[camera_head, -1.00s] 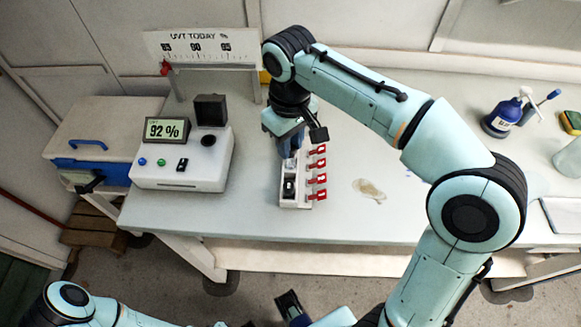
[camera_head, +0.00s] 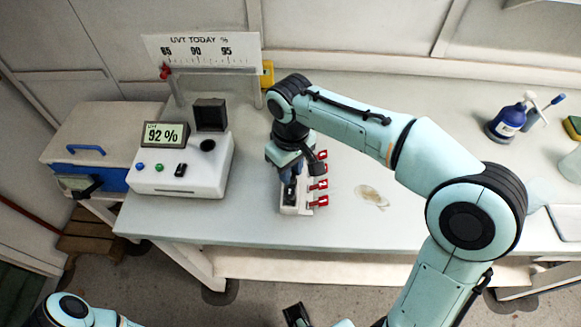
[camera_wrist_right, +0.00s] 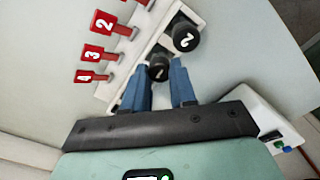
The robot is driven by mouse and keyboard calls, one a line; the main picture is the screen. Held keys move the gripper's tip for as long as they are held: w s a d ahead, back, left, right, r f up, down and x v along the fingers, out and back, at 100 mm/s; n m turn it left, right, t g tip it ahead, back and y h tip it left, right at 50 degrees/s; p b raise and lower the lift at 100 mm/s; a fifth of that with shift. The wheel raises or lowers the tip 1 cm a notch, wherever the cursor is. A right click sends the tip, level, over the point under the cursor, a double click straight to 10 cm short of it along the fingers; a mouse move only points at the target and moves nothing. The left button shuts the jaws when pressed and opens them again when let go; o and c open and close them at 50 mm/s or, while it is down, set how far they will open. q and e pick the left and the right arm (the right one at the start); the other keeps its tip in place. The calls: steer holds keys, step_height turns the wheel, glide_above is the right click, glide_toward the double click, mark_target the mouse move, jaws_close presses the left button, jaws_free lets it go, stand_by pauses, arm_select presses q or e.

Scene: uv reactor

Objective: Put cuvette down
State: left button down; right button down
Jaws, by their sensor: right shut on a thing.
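My right gripper (camera_head: 288,178) points down over the white rack (camera_head: 297,209) on the bench. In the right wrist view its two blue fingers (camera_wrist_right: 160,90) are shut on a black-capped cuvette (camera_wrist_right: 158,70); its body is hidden. I cannot tell whether the cuvette is seated in a slot or just above it. A second black-capped cuvette (camera_wrist_right: 186,38), marked 2, stands in the rack close by. Red numbered tags (camera_head: 320,185) line the rack's right side; 2, 3 and 4 read in the wrist view.
A white meter (camera_head: 185,165) reading 92 % stands left of the rack, with its black lid (camera_head: 210,114) up. A blue and beige box (camera_head: 100,135) is farther left. A blue bottle (camera_head: 507,122) stands far right. Bench right of the rack is clear except a stain (camera_head: 372,196).

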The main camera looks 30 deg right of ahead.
steer(key=c, duration=0.9)
jaws_free()
step_height(320, 180, up, 12)
steer(key=p, duration=0.3)
steer(key=shift+r, duration=0.15)
